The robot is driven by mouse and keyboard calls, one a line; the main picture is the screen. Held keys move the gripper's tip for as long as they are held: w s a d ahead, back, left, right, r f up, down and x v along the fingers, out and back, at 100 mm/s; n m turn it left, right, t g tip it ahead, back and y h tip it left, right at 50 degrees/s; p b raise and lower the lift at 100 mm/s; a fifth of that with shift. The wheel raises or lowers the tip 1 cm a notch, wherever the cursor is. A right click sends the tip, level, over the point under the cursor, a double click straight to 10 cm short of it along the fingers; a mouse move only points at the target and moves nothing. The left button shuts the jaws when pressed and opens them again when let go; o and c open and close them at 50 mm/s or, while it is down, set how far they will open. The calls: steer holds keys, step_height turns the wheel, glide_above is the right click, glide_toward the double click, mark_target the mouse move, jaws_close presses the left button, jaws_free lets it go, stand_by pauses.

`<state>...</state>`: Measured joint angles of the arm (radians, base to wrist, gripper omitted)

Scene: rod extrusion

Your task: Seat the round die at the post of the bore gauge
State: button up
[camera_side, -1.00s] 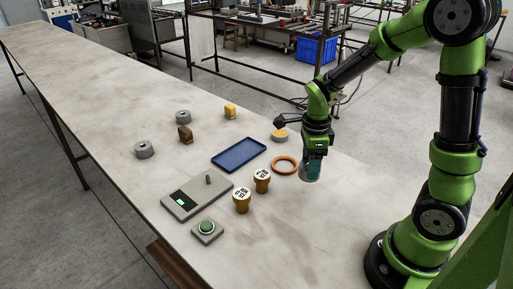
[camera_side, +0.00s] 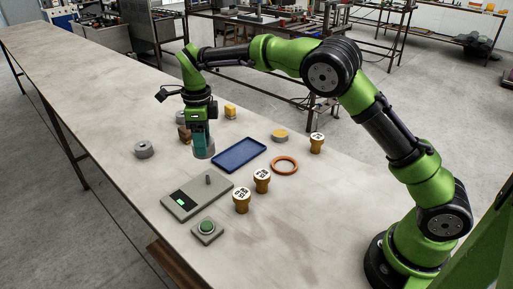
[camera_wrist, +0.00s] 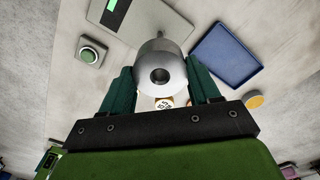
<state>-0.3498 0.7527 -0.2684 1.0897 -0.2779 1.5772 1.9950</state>
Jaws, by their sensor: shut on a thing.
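My gripper (camera_side: 204,148) is shut on a grey round die (camera_side: 206,154) and holds it above the table, behind the bore gauge. The wrist view shows the die (camera_wrist: 160,72) with its central hole between my two teal fingers (camera_wrist: 160,88). The bore gauge (camera_side: 187,206) is a flat grey plate with a green-lit display. Its short upright post (camera_side: 208,179) carries nothing. In the wrist view the die covers part of the gauge (camera_wrist: 155,15), and only the post's tip (camera_wrist: 160,34) shows.
A green button (camera_side: 207,226), stamps (camera_side: 242,200) and a blue tray (camera_side: 239,156) are near the gauge. An orange ring (camera_side: 285,166) lies right of the tray. A grey ring (camera_side: 144,150) and a brown block (camera_side: 184,133) lie left of my gripper. Another grey ring is partly hidden.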

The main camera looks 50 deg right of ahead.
stand_by(0.4)
steer(key=shift+f, duration=2.85)
steer(key=shift+f, duration=2.5)
steer(key=o, duration=1.5)
steer(key=shift+f, duration=0.1)
step_height(320, 180, up, 17)
